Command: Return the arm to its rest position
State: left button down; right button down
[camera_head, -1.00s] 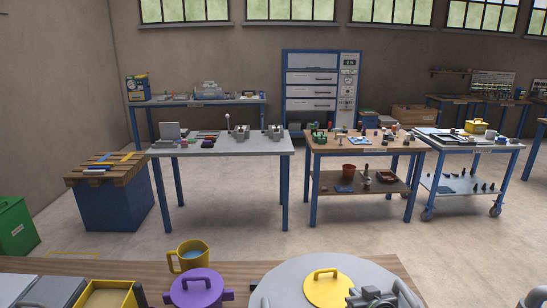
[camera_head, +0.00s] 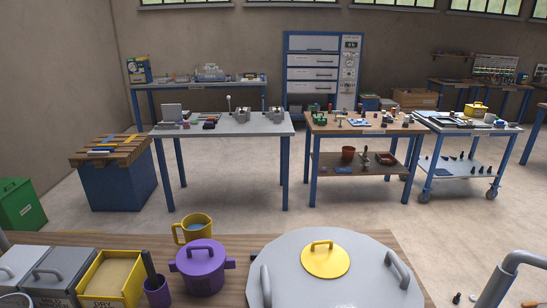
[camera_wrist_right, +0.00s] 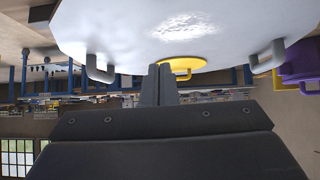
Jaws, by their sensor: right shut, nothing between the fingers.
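My right gripper (camera_wrist_right: 158,85) shows in the right wrist view with its two dark fingers together and nothing between them. It is apart from the large grey round lid (camera_wrist_right: 170,30), which fills the top of that upside-down view. The same grey lid (camera_head: 290,270) lies at the bottom of the head view, with two grey handles and a yellow cap (camera_head: 325,262) in its middle. My right gripper is outside the head view. My left gripper is in neither view.
On the near wooden table stand a yellow mug (camera_head: 194,228), a purple lidded pot (camera_head: 203,272), a small purple cup (camera_head: 157,293) and a yellow sand box (camera_head: 108,280). A grey bent pipe (camera_head: 512,268) stands at the lower right. Open floor separates this table from the workbenches.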

jog(key=s+d+f+m+g+h, duration=0.1)
jog(key=s+d+g, duration=0.2)
jog(key=s, duration=1)
jog(key=s+d+f+g+h, duration=0.1)
jog(key=s+d+g, duration=0.15)
jog(key=s, duration=1.15)
notch_tip(320, 180, down, 25)
jog(key=d+g, duration=0.1)
jog(key=g, duration=0.1)
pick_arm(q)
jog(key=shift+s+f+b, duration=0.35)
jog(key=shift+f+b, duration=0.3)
pick_arm(e)
jog(key=s+a+f, duration=0.1)
jog(key=s+f, duration=1.3)
jog(key=f, duration=0.2)
jog(key=shift+s+f+g, duration=0.3)
jog(key=shift+s+g, duration=0.05)
jog(key=shift+g, duration=0.1)
